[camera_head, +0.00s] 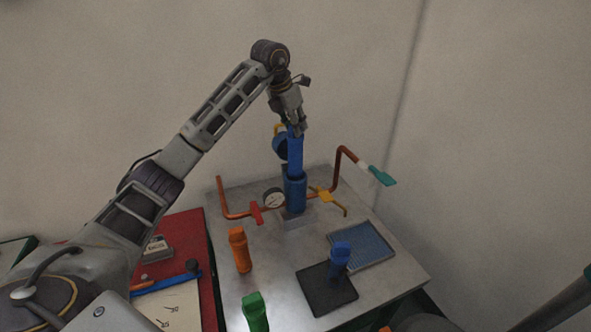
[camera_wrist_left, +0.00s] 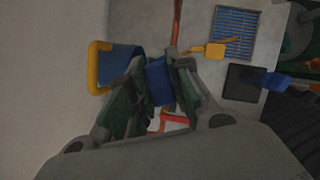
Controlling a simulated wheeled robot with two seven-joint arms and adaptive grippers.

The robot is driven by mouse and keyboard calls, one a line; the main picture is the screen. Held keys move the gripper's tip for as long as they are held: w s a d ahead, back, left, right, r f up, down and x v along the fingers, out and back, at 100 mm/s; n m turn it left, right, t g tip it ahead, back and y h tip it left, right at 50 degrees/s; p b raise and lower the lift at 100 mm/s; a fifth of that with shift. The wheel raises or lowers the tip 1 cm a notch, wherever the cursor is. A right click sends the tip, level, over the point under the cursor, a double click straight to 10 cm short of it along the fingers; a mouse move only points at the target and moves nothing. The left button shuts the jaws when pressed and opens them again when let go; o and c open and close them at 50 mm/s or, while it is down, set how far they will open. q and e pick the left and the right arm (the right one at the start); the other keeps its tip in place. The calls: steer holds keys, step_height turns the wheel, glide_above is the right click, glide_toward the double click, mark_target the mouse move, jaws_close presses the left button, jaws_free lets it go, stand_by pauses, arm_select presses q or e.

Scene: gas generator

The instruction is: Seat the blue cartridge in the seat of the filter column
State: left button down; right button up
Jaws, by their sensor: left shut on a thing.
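My left gripper (camera_head: 297,127) points down over the filter column (camera_head: 295,195), a blue upright cylinder on the bench. It is shut on the top of the blue cartridge (camera_head: 296,157), which stands nearly upright. The cartridge's lower end meets the column's top; I cannot tell how far inside it is. In the left wrist view the cartridge (camera_wrist_left: 160,82) shows between the two fingers (camera_wrist_left: 158,88), and the seat is hidden. A blue lid with a yellow rim (camera_head: 280,147) stands open beside the cartridge; it also shows in the wrist view (camera_wrist_left: 98,68). My right gripper is not clearly in view.
A pressure gauge (camera_head: 274,198), red valve handle (camera_head: 257,213) and yellow valve handle (camera_head: 321,194) flank the column. An orange object (camera_head: 239,250), a green one (camera_head: 255,312) and a blue-handled one (camera_head: 340,258) on a black mat (camera_head: 318,296) stand in front. A blue grid tray (camera_head: 388,258) lies right.

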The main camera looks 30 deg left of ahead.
mark_target(296, 139)
arm_select(q)
step_height(296, 139, down, 5)
step_height(296, 139, down, 5)
steer(key=shift+r+p, duration=0.1)
steer(key=shift+p, duration=0.25)
steer(key=shift+f, duration=0.55)
arm_select(e)
steer(key=shift+w+r, duration=0.1)
steer(key=shift+r, duration=0.35)
arm_select(q)
steer(key=shift+f, duration=0.15)
steer(key=shift+f, duration=1.9)
arm_select(e)
steer(key=shift+a+r, duration=0.2)
steer(key=shift+a, duration=0.15)
